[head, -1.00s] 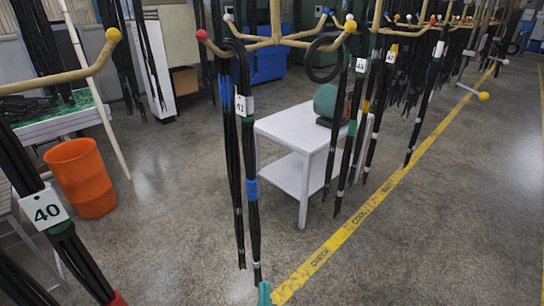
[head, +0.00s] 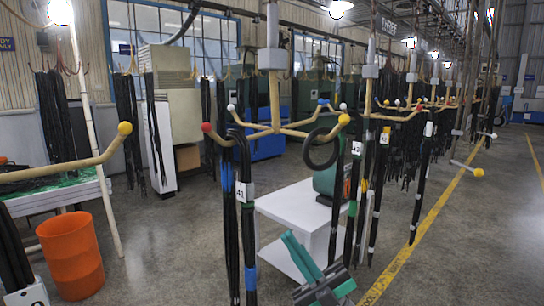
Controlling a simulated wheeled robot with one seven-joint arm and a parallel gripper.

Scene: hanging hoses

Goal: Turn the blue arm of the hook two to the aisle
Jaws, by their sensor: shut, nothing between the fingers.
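The nearest full hook, in the middle of the head view, has a central post (head: 274,90) and several tan arms with coloured ball tips. Its blue-tipped arm (head: 323,102) points to the back right, between the post and a white-tipped arm (head: 343,106). Its red-tipped arm (head: 206,127) points left. Its yellow-tipped arm (head: 344,119) points right toward the aisle. The hook's own number is not readable; hoses hanging from it carry tag 41 (head: 244,192). My gripper (head: 289,237), with teal fingers, is shut and empty, low in front of the white table and well below the arms.
Black hoses (head: 229,190) hang under the hook's left side, and a black loop (head: 321,148) hangs by the yellow tip. A white table (head: 300,208) stands behind. An orange bin (head: 71,256) is at left. The yellow floor line (head: 430,222) marks the aisle, whose floor is clear.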

